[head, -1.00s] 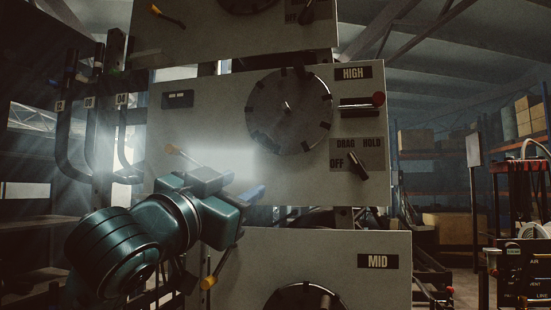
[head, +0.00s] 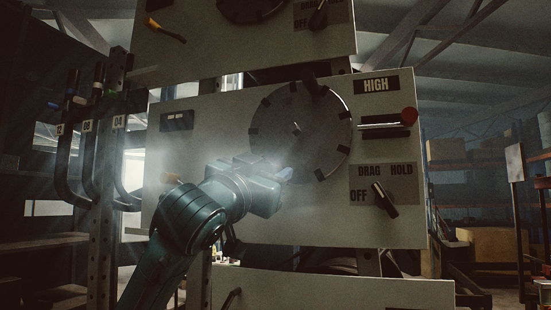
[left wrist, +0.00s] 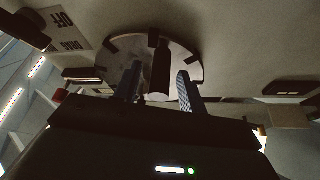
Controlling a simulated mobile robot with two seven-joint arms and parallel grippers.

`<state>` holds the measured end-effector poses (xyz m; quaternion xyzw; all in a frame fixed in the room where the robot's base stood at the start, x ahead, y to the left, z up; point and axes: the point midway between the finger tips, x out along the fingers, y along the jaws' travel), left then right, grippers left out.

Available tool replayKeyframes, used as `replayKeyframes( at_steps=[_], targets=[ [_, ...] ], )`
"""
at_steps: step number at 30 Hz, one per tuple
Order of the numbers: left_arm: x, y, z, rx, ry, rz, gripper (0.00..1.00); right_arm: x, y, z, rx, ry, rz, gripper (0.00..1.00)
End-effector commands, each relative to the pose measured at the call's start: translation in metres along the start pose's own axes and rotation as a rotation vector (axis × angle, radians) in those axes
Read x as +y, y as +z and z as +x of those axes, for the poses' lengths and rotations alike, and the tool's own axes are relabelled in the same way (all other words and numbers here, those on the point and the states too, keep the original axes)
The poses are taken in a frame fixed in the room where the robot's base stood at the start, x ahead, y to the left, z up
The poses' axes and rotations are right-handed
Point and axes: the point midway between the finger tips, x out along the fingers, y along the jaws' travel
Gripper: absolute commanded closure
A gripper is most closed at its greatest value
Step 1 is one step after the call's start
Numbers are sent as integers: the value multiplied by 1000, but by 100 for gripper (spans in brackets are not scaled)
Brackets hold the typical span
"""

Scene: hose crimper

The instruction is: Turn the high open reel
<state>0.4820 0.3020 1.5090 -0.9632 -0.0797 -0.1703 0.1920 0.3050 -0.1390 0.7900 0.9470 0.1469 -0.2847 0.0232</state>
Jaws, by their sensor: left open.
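The high reel (head: 300,130) is a round grey disc with dark tabs around its rim, on the pale panel labelled HIGH. In the left wrist view, the reel (left wrist: 120,57) lies beyond the open left fingers (left wrist: 161,88). A dark cylindrical handle (left wrist: 160,72) appears between the fingers; contact cannot be told. My right gripper is not in view.
A red-ended lever (head: 409,116) sticks out right of the reel. Below it is a DRAG/HOLD/OFF knob (head: 383,198). Other panels stand above and below. Bent dark tubes (head: 88,165) hang on a post at the left.

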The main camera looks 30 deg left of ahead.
Motion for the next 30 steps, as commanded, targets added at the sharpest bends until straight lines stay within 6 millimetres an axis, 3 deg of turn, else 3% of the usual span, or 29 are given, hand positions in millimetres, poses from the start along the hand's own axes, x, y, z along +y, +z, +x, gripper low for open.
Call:
replayKeyframes(
  at_steps=[6, 17, 30],
  targets=[
    [-1, -1, 25, -1, 0, 0, 59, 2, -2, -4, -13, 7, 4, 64],
    [0, 0, 29, 2, 0, 0, 59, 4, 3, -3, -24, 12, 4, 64],
    [0, 0, 29, 1, 0, 0, 95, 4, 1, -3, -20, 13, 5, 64]
  ],
)
